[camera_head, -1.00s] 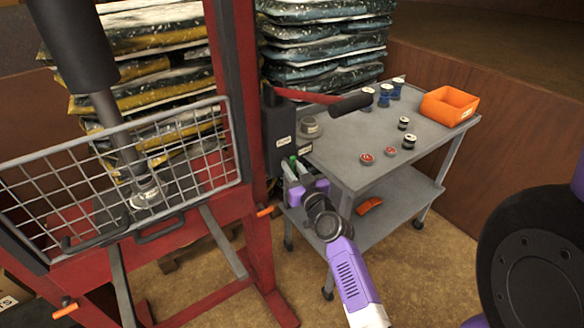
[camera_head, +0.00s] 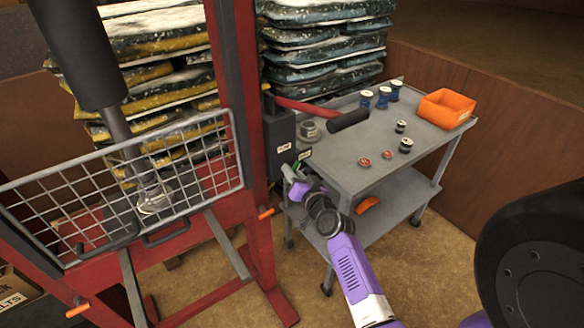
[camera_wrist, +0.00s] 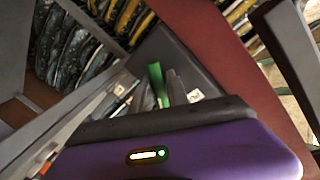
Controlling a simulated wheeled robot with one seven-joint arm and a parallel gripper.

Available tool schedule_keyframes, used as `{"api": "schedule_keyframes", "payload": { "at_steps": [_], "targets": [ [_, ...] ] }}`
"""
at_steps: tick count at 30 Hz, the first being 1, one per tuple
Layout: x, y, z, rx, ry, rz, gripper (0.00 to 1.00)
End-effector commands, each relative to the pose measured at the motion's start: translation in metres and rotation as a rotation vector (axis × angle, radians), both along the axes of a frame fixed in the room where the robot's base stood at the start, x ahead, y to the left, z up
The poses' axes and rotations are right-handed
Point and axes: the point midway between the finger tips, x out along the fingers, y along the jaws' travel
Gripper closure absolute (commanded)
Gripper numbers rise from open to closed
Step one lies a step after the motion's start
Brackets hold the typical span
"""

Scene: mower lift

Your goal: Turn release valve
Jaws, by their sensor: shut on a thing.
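The release valve appears to be the green piece in the wrist view (camera_wrist: 157,85), at the dark grey pump box (camera_head: 281,138) on the press's right side. My gripper (camera_head: 297,178) is low by this box, beside the cart's near corner. In the wrist view its grey fingers (camera_wrist: 168,92) are closed around the green piece. In the head view my wrist and the cart partly hide the grip, so the valve's turn angle cannot be told. The red pump lever (camera_head: 305,107) with a black grip sticks out to the right above.
The red press frame (camera_head: 232,110) with its wire guard (camera_head: 90,190) stands left. A grey cart (camera_head: 345,165) at the right holds spools, small red pieces and an orange bin (camera_head: 446,108). Stacked bags (camera_head: 325,60) stand behind. Bare floor lies in front.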

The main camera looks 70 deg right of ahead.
Motion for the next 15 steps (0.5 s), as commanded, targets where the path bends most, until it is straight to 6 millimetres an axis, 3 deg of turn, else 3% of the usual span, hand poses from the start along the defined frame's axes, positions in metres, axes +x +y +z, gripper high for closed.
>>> {"api": "schedule_keyframes", "payload": {
  "at_steps": [15],
  "targets": [
    [0.0003,-0.0002,0.0027,0.419,-0.257,0.001,1.0]
  ]
}}
